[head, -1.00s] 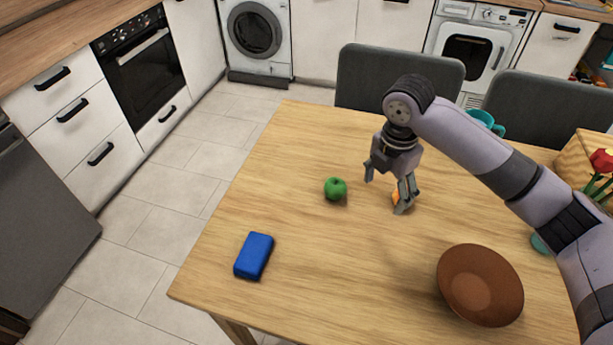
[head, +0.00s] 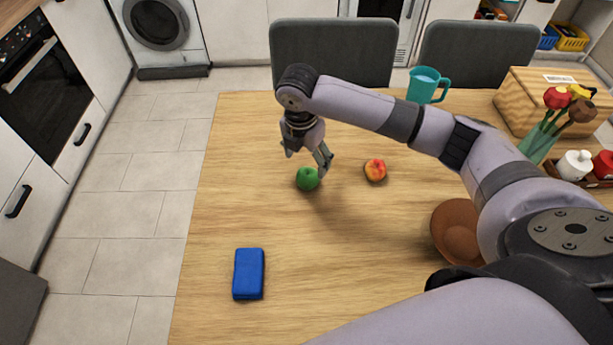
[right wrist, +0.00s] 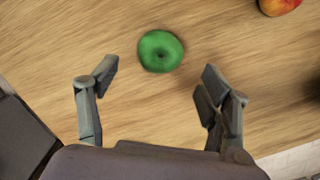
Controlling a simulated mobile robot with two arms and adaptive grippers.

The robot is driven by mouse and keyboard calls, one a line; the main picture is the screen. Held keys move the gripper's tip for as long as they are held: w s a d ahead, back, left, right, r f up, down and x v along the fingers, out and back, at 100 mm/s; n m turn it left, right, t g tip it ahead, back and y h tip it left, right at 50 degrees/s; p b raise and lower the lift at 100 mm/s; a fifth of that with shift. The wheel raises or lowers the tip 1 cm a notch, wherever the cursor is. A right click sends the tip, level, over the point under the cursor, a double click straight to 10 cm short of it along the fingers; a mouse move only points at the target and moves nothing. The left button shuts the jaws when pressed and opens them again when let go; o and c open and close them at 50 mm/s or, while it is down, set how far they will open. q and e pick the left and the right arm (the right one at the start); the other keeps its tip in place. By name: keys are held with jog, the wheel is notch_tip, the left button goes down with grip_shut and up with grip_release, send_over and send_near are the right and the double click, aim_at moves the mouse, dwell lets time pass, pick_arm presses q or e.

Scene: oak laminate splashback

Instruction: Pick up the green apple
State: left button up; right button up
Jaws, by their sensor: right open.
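The green apple (head: 307,179) sits on the wooden table, just below my right gripper (head: 306,160) in the head view. In the right wrist view the green apple (right wrist: 160,51) lies a little ahead of and between the two spread fingertips of my right gripper (right wrist: 158,75). The right gripper is open and empty, and I see no contact with the apple. My left gripper is not in view.
A red-orange fruit (head: 375,170) lies right of the green apple. A brown bowl (head: 457,232) is partly behind my arm. A blue block (head: 249,274) lies at the front left. A teal mug (head: 424,86), wooden box (head: 540,97) and chairs (head: 333,55) are farther back.

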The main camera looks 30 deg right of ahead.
aim_at(308, 172)
notch_tip(308, 172, down, 2)
jog(key=shift+d+f, duration=0.1)
jog(key=shift+f, duration=0.65)
jog(key=f, duration=0.4)
jog(key=shift+w+d+f+p, duration=0.15)
jog(key=shift+d+p, duration=0.15)
jog(key=shift+p, duration=0.1)
jog(key=shift+f, duration=0.3)
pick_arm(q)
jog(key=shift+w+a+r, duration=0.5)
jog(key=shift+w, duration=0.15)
pick_arm(e)
jog(key=shift+c, duration=0.3)
jog(key=c, duration=0.4)
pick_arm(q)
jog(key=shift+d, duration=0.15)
pick_arm(e)
jog(key=shift+r, duration=0.1)
jog(key=c, duration=0.8)
